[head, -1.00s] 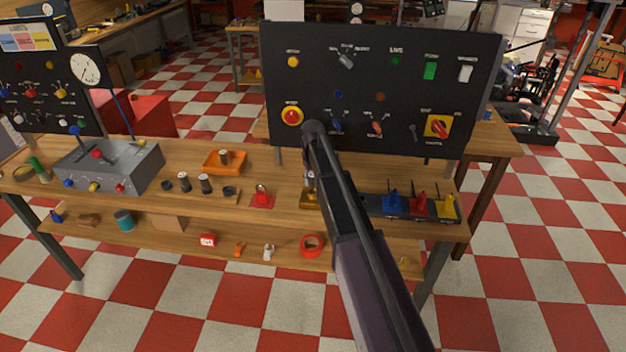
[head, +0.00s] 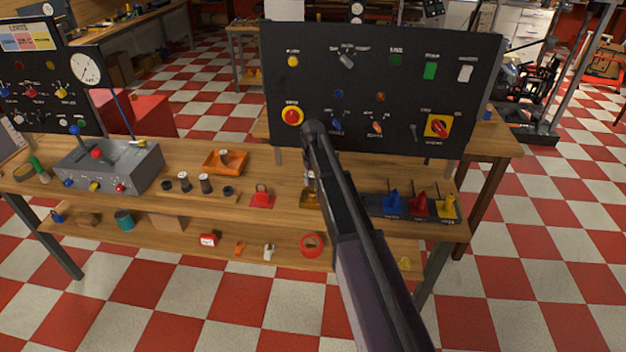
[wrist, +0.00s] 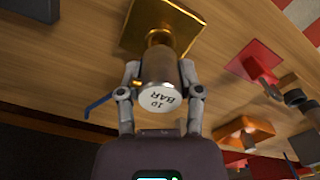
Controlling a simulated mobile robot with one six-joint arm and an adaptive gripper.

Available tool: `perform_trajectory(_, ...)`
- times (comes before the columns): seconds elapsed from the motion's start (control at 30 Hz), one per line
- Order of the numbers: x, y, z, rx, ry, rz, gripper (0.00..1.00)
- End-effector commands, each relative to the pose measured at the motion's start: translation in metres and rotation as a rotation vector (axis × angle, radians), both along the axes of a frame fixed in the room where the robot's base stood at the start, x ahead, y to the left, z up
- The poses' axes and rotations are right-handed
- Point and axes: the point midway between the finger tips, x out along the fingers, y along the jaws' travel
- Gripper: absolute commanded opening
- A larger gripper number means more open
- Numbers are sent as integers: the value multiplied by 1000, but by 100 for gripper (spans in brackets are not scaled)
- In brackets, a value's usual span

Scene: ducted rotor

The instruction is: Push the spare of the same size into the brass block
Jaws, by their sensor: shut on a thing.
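The two look in line. I cannot tell how deep the spare sits. In the head view the brass block (head: 309,203) is on the bench, partly hidden by my arm, with a bit of the spare (head: 310,180) showing above it. My gripper's fingers are hidden there.
A black control panel (head: 320,75) rises behind. Blue, red and yellow levers (head: 420,205) stand to the right.

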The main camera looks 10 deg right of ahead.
Motion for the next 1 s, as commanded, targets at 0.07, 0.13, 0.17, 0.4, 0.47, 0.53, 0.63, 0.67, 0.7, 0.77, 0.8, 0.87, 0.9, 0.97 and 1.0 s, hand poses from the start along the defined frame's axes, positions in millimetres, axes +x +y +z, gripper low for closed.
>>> perform_trajectory(0.07,0,-1,-2,0,0,-1,1)
perform_trajectory(0.13,0,-1,-3,0,0,-1,1)
perform_trajectory(0.17,0,-1,-4,0,0,-1,1)
perform_trajectory(0.4,0,-1,-9,0,0,-1,1)
perform_trajectory(0.47,0,-1,-10,0,0,-1,1)
perform_trajectory(0.53,0,-1,-12,0,0,-1,1)
perform_trajectory(0.63,0,-1,-14,0,0,-1,1)
perform_trajectory(0.67,0,-1,-14,0,0,-1,1)
perform_trajectory(0.7,0,-1,-15,0,0,-1,1)
perform_trajectory(0.77,0,-1,-16,0,0,-1,1)
perform_trajectory(0.8,0,-1,-17,0,0,-1,1)
perform_trajectory(0.87,0,-1,-19,0,0,-1,1)
perform_trajectory(0.9,0,-1,-19,0,0,-1,1)
perform_trajectory(0.97,0,-1,-21,0,0,-1,1)
perform_trajectory(1.0,0,-1,-21,0,0,-1,1)
